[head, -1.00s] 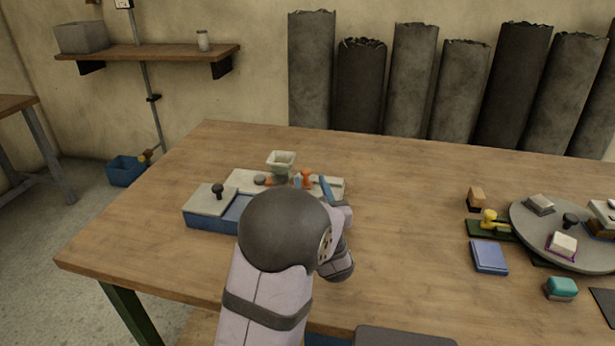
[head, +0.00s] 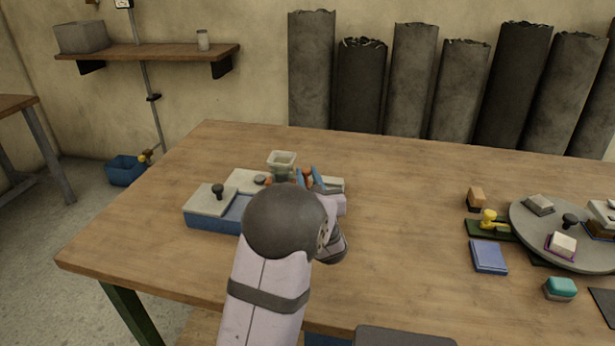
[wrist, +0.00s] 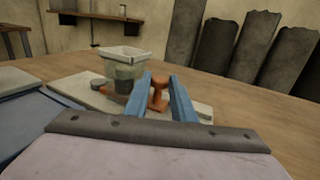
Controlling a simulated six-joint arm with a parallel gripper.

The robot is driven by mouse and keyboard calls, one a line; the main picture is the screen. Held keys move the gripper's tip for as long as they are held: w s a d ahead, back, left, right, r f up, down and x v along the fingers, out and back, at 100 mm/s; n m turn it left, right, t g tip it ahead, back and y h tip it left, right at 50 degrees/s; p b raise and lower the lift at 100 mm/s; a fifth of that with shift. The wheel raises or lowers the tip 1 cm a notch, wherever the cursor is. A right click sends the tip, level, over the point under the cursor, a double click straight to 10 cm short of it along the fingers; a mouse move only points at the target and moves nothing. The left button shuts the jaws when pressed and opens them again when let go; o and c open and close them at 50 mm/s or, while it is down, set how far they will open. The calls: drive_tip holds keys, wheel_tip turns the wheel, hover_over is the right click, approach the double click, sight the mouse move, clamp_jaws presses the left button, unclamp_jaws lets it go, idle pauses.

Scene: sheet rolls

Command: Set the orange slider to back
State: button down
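An orange spool-shaped knob (wrist: 158,97), which I take to be the orange slider, stands upright on a pale board (wrist: 198,107). It also shows in the head view (head: 308,176), partly covered by my fingers. My gripper (wrist: 160,76) is open, its two blue fingers on either side of the knob with visible gaps. In the head view my gripper (head: 309,170) is over the right part of the board. The slider's track and its front or back position are hidden.
A clear greenish hopper (wrist: 123,63) and a grey knob (wrist: 97,84) with an orange piece stand left of the fingers. A blue box (head: 208,219) with a black-knobbed lid (head: 205,202) is nearer left. A round grey tray (head: 530,235) holds blocks at right. Table between is clear.

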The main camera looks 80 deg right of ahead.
drive_tip(key=s+b, duration=0.1)
drive_tip(key=s, duration=0.6)
drive_tip(key=shift+s, duration=0.3)
drive_tip(key=c, duration=1.5)
unclamp_jaws()
drive_tip(key=shift+s, duration=0.15)
drive_tip(key=shift+c, duration=0.2)
drive_tip(key=shift+r, duration=0.65)
wheel_tip(320, 180, up, 9)
drive_tip(key=shift+f+p, duration=0.15)
drive_tip(key=shift+p, duration=0.3)
